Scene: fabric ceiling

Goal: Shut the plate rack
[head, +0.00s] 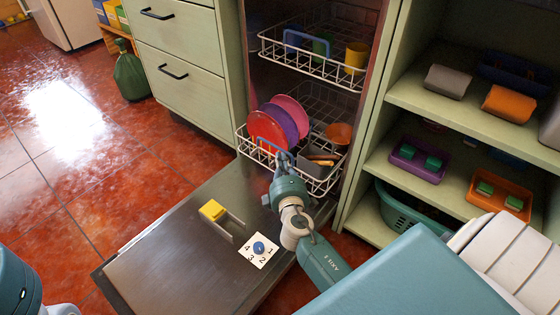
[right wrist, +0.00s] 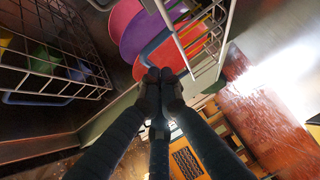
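The plate rack (head: 243,143) is the lower white wire rack of the dishwasher, pulled part way out over the lowered door. It holds pink, purple and red plates (head: 268,130), an orange bowl (head: 339,133) and a grey cutlery holder. A blue handle (head: 266,143) is on its front. My right gripper (head: 283,162) is at this handle. In the right wrist view its fingers (right wrist: 161,78) are together at the blue bar and look shut on it, with the plates just beyond. Of my left arm only a part shows at the lower left; its gripper is out of view.
The open door (head: 180,262) lies flat below the rack, with a yellow-lidded dispenser (head: 212,210) and a numbered dial (head: 260,248). The upper rack (head: 300,62) holds cups. Open shelves (head: 425,180) stand right, drawers (head: 180,60) left. Floor at left is mostly clear, except a green bottle (head: 129,75).

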